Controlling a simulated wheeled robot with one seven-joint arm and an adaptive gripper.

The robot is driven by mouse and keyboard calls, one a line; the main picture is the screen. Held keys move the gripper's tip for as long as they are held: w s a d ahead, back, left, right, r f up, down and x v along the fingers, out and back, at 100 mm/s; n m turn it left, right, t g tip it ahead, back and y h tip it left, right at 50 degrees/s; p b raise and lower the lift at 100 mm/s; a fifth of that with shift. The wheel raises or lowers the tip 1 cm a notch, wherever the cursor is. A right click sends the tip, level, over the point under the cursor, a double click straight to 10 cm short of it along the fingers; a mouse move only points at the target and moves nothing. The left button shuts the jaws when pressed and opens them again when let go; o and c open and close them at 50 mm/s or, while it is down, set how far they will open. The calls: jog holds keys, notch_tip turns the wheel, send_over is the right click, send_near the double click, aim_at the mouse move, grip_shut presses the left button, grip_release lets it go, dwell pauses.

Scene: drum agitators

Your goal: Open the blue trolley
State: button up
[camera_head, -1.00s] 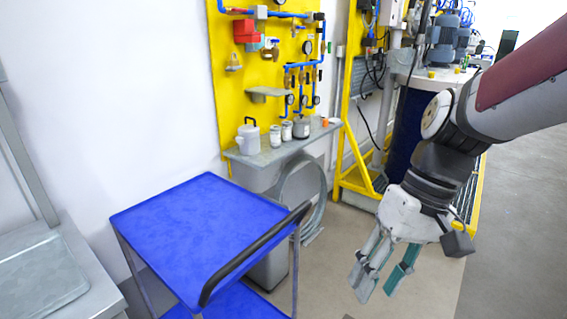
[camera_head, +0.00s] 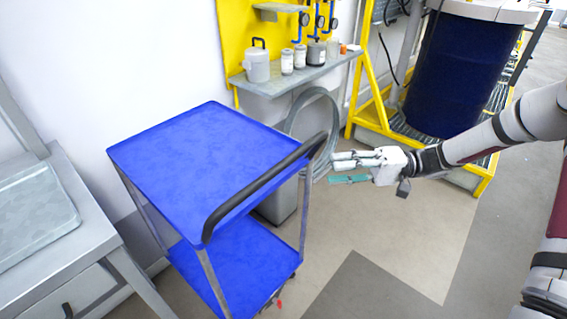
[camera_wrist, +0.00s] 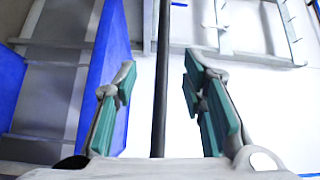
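The blue trolley (camera_head: 200,160) stands left of centre in the head view, with a blue top tray, a lower blue shelf (camera_head: 240,262) and grey legs. Its black handle (camera_head: 262,190) runs along the side nearest me. My gripper (camera_head: 345,169) is just right of the handle's far end, with fingers pointing left toward it. In the wrist view my gripper (camera_wrist: 160,95) has its two green-padded fingers wide apart. A dark bar (camera_wrist: 160,80), apparently the handle, shows between them, clear of both pads. Blue trolley panels (camera_wrist: 100,75) show at left.
A grey bench (camera_head: 80,225) stands left of the trolley. Behind are a wall shelf (camera_head: 300,77) with jars, a coiled hose (camera_head: 325,120) and a yellow frame (camera_head: 372,110) beside a dark blue drum (camera_head: 455,75). The floor (camera_head: 400,235) right of the trolley is clear.

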aim_at(284, 165)
jog(key=shift+t+y, duration=0.3)
jog(key=shift+y, duration=0.5)
jog(key=a, duration=1.2)
jog(key=shift+w+a+r, duration=0.25)
jog(key=shift+a+r, duration=0.15)
grip_shut()
